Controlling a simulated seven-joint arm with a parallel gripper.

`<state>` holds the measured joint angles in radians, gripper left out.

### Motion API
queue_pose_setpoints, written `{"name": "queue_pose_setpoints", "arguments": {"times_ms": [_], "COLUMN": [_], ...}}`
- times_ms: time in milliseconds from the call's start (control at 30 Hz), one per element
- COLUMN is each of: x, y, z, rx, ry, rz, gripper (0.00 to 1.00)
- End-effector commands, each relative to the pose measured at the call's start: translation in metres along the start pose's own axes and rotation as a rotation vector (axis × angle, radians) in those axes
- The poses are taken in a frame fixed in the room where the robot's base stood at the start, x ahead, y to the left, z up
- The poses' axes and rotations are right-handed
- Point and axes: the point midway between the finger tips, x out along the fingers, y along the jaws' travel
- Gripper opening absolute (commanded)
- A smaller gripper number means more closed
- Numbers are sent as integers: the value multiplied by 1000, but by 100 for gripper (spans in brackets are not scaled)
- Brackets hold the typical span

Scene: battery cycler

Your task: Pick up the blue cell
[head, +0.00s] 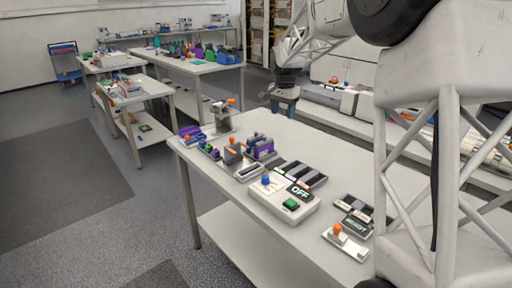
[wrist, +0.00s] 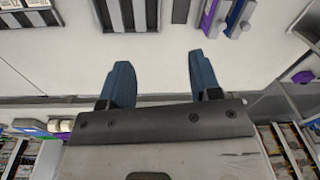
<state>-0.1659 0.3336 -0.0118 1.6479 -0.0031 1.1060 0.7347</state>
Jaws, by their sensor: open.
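My gripper (head: 281,104) is open and empty above the far edge of the white table (head: 340,150). In the wrist view its two blue fingers (wrist: 158,64) stand wide apart with nothing between them. Several small coloured pieces, green and purple among them, sit in a holder (head: 210,151) at the table's left end; they are too small to tell whether one is the blue cell. A blue knob-like piece (head: 265,179) stands on the white box with the OFF display (head: 284,203). My gripper is apart from all of these.
An orange-topped grey fixture (head: 232,152) and a purple-sided fixture (head: 263,148) stand near the left end. Dark slotted racks (head: 300,174) lie behind the white box. A small orange-knobbed device (head: 345,243) is at the near right.

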Motion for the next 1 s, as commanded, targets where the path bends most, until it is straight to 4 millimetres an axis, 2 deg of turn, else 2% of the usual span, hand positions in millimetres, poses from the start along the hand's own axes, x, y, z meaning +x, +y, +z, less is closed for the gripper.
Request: {"name": "queue_pose_setpoints", "arguments": {"times_ms": [33,300,700,1000], "x": [8,42,104,142], "y": [-11,-61,-132,-171], "z": [-7,-36,-70,-84], "rx": [8,69,155,206], "ry": [-4,-17,-36,-45], "rz": [3,13,34,45], "gripper": [57,57,57,57]}}
